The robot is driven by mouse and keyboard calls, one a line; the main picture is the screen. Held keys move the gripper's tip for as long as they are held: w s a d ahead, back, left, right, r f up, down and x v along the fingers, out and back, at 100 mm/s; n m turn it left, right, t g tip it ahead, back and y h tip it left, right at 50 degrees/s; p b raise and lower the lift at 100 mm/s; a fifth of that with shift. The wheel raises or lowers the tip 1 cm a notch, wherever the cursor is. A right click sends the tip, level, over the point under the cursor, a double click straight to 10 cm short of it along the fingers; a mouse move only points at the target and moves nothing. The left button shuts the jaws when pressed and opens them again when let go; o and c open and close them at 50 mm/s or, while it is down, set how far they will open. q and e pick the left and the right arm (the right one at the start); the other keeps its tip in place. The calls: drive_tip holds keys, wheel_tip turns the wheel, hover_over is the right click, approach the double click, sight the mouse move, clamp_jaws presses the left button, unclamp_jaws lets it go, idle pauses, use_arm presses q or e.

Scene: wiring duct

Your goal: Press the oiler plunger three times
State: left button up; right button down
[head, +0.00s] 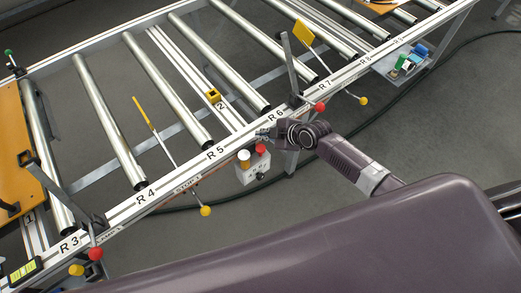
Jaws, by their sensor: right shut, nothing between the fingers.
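My right gripper (264,133) reaches in from the right over the front rail, near the label R6. It is shut and empty, with its fingertips pointing left. I cannot make out for sure which part is the oiler plunger. A small green and blue group of items (409,61) sits on a grey shelf at the upper right. My left gripper is not in view.
A roller conveyor with a white front rail (180,184) crosses the view. Levers with red balls (320,106) and yellow balls (205,211) stick out along it. An orange panel (12,140) lies at the left. A dark hose (440,70) runs on the open grey floor.

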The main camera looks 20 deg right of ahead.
sight(259, 147)
wheel_tip(259, 147, down, 5)
drive_tip(key=b, duration=0.3)
drive_tip(key=shift+f+b, duration=0.15)
drive_tip(key=shift+b, duration=0.25)
drive_tip(key=shift+f, duration=0.25)
idle(0.6)
drive_tip(key=shift+b, duration=0.3)
drive_tip(key=shift+f+b, duration=0.35)
drive_tip(key=shift+f+b, duration=1.05)
drive_tip(key=shift+f, duration=0.05)
idle(0.7)
drive_tip(key=shift+r, duration=0.1)
drive_tip(key=shift+r+p, duration=1.2)
drive_tip(key=shift+r, duration=0.2)
